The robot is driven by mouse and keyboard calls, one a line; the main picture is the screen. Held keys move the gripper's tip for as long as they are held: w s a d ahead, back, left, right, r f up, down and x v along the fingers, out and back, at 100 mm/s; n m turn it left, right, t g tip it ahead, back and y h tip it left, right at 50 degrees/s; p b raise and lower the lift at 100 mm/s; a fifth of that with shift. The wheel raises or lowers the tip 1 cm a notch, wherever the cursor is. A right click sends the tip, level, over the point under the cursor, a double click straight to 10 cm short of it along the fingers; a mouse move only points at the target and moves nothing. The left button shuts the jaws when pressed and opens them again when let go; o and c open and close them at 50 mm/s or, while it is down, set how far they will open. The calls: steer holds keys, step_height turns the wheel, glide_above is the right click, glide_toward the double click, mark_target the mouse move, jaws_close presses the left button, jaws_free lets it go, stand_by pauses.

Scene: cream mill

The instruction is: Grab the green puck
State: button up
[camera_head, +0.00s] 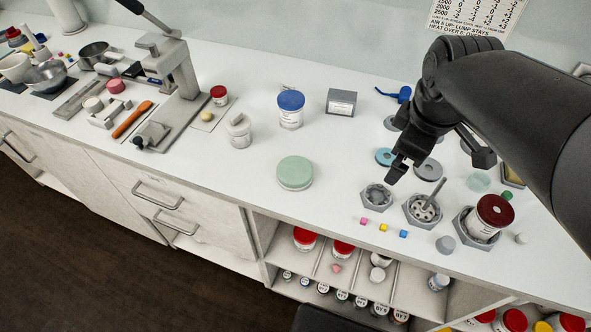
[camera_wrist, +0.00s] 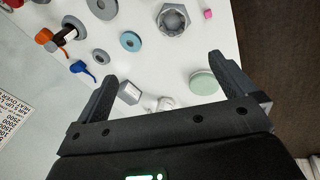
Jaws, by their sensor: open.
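The green puck (camera_head: 295,172) is a thick, pale green disc lying flat on the white counter, left of my gripper in the head view. In the wrist view the puck (camera_wrist: 203,82) shows between my two fingers, close beside the right one in the picture. My gripper (camera_head: 408,172) is above the counter, among the grey hexagonal pieces and rings. In the wrist view my gripper (camera_wrist: 162,70) has its fingers spread wide with nothing held between them. The gripper and puck are apart.
A blue-lidded jar (camera_head: 290,110) and a grey box (camera_head: 341,102) stand behind the puck. A hexagonal holder (camera_head: 377,196) and small coloured cubes (camera_head: 383,227) lie to its right. A lever press (camera_head: 178,75) stands left. Counter around the puck is clear.

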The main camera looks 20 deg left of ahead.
steer(key=w+a+f+n+g, duration=0.2)
steer(key=w+a+f+n, duration=0.1)
steer(key=a+n, duration=0.8)
steer(key=n+g, duration=0.1)
steer(key=n, duration=0.9)
glide_toward(295, 168)
steer(key=shift+h, duration=0.3)
steer(key=f, duration=0.9)
steer(key=shift+a+f, duration=0.2)
steer(key=shift+f, duration=0.15)
steer(key=shift+w, duration=0.1)
steer(key=shift+c, duration=0.6)
steer(key=c, duration=0.9)
steer(key=shift+r, duration=0.2)
steer(key=shift+c, duration=0.2)
